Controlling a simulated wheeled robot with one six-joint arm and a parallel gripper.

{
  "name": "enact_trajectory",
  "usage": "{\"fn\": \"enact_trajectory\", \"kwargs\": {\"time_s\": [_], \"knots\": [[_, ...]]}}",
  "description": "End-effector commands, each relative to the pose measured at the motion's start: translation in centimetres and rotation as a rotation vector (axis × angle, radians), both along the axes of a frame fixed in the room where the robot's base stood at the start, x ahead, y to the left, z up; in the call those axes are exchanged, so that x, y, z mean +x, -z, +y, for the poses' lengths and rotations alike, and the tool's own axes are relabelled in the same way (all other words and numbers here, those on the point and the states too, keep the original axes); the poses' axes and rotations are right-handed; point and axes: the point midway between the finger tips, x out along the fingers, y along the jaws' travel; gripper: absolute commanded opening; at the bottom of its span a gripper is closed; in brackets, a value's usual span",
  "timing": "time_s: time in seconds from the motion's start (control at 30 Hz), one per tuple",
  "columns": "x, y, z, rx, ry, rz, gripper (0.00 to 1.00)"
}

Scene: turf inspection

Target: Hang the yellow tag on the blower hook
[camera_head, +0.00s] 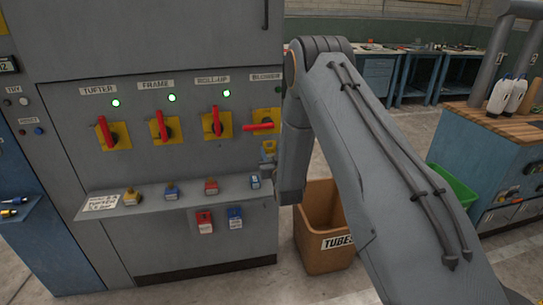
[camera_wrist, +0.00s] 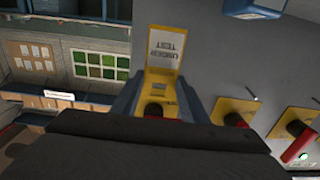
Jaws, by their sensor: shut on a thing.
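The yellow tag (camera_wrist: 165,68) stands between the two fingers of my gripper (camera_wrist: 160,98) in the wrist view, and the gripper is shut on it. Its white label reads "UNDER TEST", upside down. A bit of yellow (camera_head: 268,148) shows beside my arm in the head view, just below the blower switch (camera_head: 262,127). That switch has a red handle lying level, and my arm covers its right part. The "BLOWER" label (camera_head: 266,77) is partly covered too. I cannot make out the blower hook in either view. My arm hides most of the gripper in the head view.
The tufter (camera_head: 108,134), frame (camera_head: 160,127) and roll-up (camera_head: 214,122) switches have upright red handles and lit green lamps. A narrow shelf (camera_head: 150,200) below holds several coloured pieces. A "TUBES" bin (camera_head: 320,255) stands right.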

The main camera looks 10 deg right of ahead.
Motion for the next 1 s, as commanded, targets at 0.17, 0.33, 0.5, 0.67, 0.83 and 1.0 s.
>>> {"fn": "enact_trajectory", "kwargs": {"time_s": [0.17, 0.33, 0.5, 0.67, 0.83, 1.0], "knots": [[1.1, 0.1, 0.0, 0.000, 0.000, -0.001, 0.18], [2.0, 0.2, 0.0, 0.000, 0.000, -0.001, 0.18], [2.8, 0.4, 0.0, 0.000, 0.000, -0.001, 0.18], [3.4, 0.7, 0.0, 0.000, 0.000, 0.000, 0.18], [3.6, 0.9, 0.0, 0.000, 0.000, 0.001, 0.18], [3.7, 0.9, 0.0, 0.000, 0.000, 0.000, 0.18]]}}
